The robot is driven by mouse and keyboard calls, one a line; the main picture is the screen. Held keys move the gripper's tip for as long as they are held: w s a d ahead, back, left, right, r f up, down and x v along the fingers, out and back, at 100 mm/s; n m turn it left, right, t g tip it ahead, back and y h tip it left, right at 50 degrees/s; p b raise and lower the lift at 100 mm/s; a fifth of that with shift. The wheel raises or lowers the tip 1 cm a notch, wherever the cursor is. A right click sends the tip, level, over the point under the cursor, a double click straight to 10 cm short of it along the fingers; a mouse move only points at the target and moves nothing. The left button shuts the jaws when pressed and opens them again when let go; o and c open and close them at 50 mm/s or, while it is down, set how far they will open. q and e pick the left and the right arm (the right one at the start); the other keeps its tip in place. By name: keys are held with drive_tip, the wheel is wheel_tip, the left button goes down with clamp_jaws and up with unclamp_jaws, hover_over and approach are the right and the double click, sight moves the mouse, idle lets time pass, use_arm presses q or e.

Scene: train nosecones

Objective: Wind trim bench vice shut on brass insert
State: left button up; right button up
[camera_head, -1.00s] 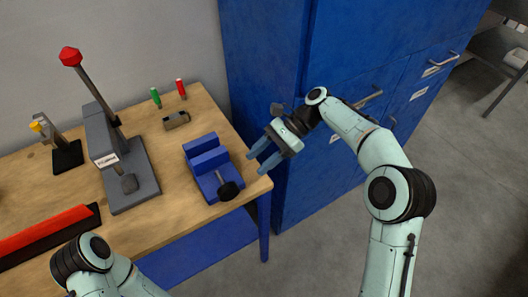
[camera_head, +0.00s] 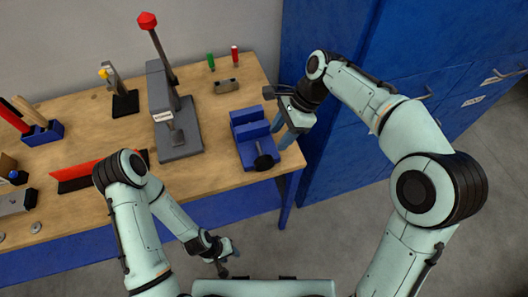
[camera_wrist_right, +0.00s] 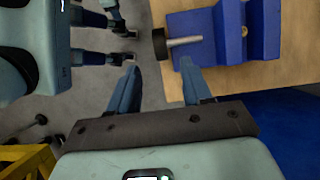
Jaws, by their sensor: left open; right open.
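The blue bench vice (camera_head: 252,138) stands at the right front of the wooden bench. Its screw ends in a black knob (camera_head: 264,162) toward the front edge. In the right wrist view the grey screw and black knob (camera_wrist_right: 159,44) lie just beyond my fingertips, roughly in line with the gap. My right gripper (camera_head: 281,131) is open and empty, beside the vice on its right. It also shows open in the right wrist view (camera_wrist_right: 160,66). My left gripper (camera_head: 228,260) is open, low in front of the bench.
A small brownish block (camera_head: 226,86) lies behind the vice. Green (camera_head: 211,62) and red (camera_head: 235,55) handled tools stand behind it. A grey press (camera_head: 172,110) with a red-knobbed lever stands left of the vice. A blue cabinet (camera_head: 345,125) is close on the right.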

sight(265, 158)
drive_tip(key=b+x, duration=0.1)
drive_tip(key=x, duration=1)
drive_tip(key=shift+f+b, duration=0.35)
drive_tip(key=shift+x, duration=0.8)
use_arm(q)
drive_tip(key=shift+s+f, duration=0.95)
drive_tip(key=shift+f, duration=0.05)
use_arm(e)
clamp_jaws()
